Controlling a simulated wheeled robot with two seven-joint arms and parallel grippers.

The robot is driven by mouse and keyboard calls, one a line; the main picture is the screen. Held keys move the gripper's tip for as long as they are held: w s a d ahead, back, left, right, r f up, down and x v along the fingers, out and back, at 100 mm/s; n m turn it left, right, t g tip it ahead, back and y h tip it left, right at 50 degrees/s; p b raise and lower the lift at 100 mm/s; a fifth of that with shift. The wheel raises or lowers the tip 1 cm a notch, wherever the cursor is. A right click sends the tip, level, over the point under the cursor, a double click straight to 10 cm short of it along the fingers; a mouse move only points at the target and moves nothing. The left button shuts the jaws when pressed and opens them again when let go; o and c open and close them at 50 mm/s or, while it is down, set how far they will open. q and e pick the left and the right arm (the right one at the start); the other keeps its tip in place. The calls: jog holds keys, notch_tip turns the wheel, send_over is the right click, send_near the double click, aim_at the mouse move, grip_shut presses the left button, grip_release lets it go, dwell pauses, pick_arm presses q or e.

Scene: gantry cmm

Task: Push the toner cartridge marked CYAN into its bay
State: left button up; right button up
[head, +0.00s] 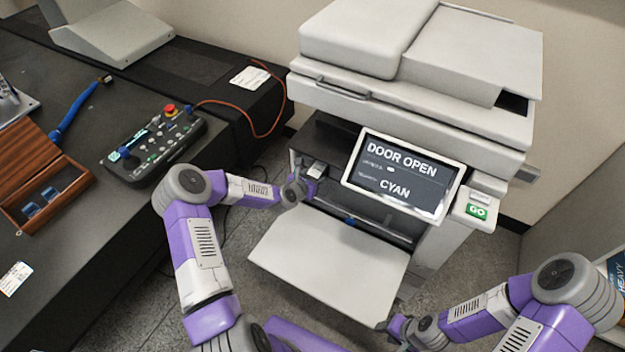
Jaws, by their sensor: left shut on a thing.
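The printer (400,125) stands with its front door (325,262) folded down and open. Its screen (403,175) reads DOOR OPEN and CYAN. My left gripper (309,184) is at the left end of the printer's front opening. It is shut on a small light-grey block there, which looks like the end of a toner cartridge (316,169); no marking on it can be read. The bay around it is dark and partly hidden by the screen and my gripper. My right gripper (399,329) is low, by the right front corner of the door, and its fingers are too small to judge.
A green GO button (477,211) is on the printer's right side. A small blue part (352,222) shows inside the opening. A dark bench (105,215) at left holds a control box (153,143), a wooden case (42,190) and a blue-handled tool (78,110).

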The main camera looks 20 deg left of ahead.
pick_arm(q)
jog(key=shift+w+r, duration=0.1)
jog(key=shift+w, duration=0.55)
jog(key=o, duration=1.5)
jog(key=shift+s, duration=0.1)
jog(key=shift+s+r, duration=0.2)
jog(key=shift+s, duration=0.2)
jog(key=shift+p+v, duration=2.95)
jog(key=shift+v, duration=3)
